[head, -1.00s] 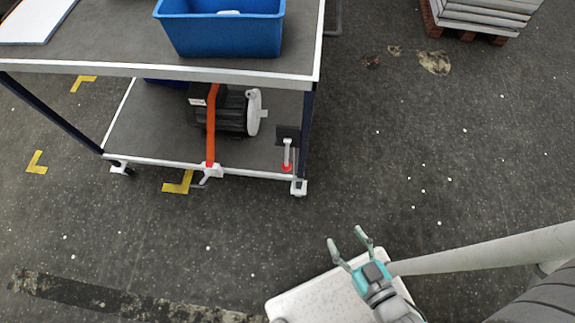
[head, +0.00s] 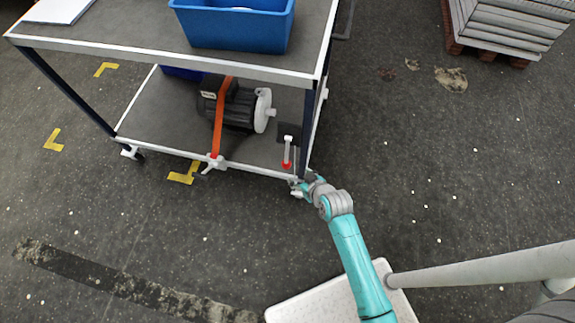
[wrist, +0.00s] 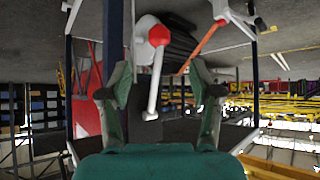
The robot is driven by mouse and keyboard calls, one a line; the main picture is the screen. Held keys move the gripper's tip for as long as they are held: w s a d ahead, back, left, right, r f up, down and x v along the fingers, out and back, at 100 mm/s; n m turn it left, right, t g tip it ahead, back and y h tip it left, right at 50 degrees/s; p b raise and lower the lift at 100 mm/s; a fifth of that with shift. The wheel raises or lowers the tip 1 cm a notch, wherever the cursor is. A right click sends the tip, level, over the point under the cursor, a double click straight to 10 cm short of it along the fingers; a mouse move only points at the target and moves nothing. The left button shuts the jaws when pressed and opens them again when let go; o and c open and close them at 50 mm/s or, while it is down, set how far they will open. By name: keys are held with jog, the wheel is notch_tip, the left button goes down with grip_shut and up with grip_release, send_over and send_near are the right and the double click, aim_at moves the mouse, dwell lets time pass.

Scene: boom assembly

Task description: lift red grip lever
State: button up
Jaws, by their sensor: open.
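The red grip lever (head: 287,155) stands at the front right corner of the cart's lower shelf. It has a red end low down and a pale bar rising from it, with a dark plate behind. In the wrist view, which looks upside down, the lever (wrist: 155,80) shows its red hub above and its pale bar hanging down. My gripper (head: 297,186) is just in front of and below the lever at the corner of the shelf. In the wrist view my gripper (wrist: 160,78) is open, and the lever appears between its two fingers, farther off. I see no contact.
A black motor (head: 236,106) with an orange strap (head: 218,120) sits on the lower shelf, left of the lever. A blue bin (head: 235,28) stands on the cart's top (head: 130,40). Stacked grey slabs (head: 505,25) lie at the upper right.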

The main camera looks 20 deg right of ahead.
aim_at(287, 164)
jog(key=shift+g, duration=0.3)
jog(key=x, duration=0.4)
jog(key=w+r+x, duration=0.1)
jog(key=x, duration=0.7)
jog(key=shift+w, duration=0.6)
grip_shut()
